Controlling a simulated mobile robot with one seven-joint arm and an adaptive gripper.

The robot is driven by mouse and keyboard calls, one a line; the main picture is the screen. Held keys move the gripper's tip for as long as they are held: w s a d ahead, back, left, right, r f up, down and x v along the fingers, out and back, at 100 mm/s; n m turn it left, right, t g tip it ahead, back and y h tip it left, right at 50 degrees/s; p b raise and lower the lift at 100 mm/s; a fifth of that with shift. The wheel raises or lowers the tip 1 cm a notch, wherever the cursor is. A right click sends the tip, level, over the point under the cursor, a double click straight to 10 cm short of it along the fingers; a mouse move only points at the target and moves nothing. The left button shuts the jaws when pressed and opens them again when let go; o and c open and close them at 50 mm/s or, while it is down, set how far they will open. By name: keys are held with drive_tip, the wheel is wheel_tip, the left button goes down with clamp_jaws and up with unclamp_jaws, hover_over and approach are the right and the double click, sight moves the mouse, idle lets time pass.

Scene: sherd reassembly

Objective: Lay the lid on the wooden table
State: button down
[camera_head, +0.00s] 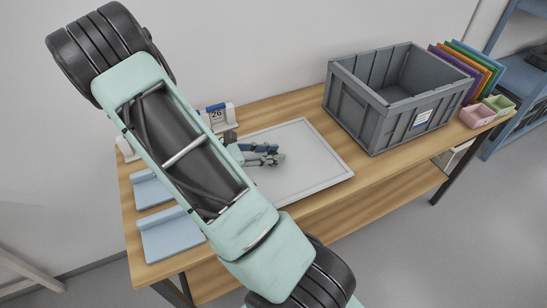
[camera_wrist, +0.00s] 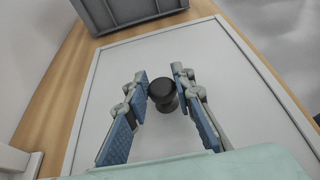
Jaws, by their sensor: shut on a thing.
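The lid (camera_head: 318,162) is a flat, pale grey rectangular panel with a raised border, over the middle of the wooden table (camera_head: 300,232). It lies level, at or very close to the tabletop; I cannot tell whether it touches. In the wrist view the lid (camera_wrist: 225,60) fills most of the picture, with a short black knob (camera_wrist: 162,91) near its middle. My gripper (camera_head: 281,157) is over the lid's left part in the head view. In the wrist view its blue-padded fingers (camera_wrist: 160,76) are shut on the knob, one on each side. My arm hides the lid's left part.
An open grey crate (camera_head: 350,108) stands right of the lid, close behind it. Coloured panels (camera_head: 470,66) and small pink and green bins (camera_head: 478,115) are at the far right. Two light blue pads (camera_head: 170,235) and a small calendar stand (camera_head: 217,116) are at the left.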

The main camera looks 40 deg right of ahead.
drive_tip(key=shift+f, duration=0.95)
drive_tip(key=c, duration=1.7)
unclamp_jaws()
drive_tip(key=shift+o, duration=0.2)
drive_tip(key=v, duration=1.2)
drive_tip(key=shift+p, duration=0.4)
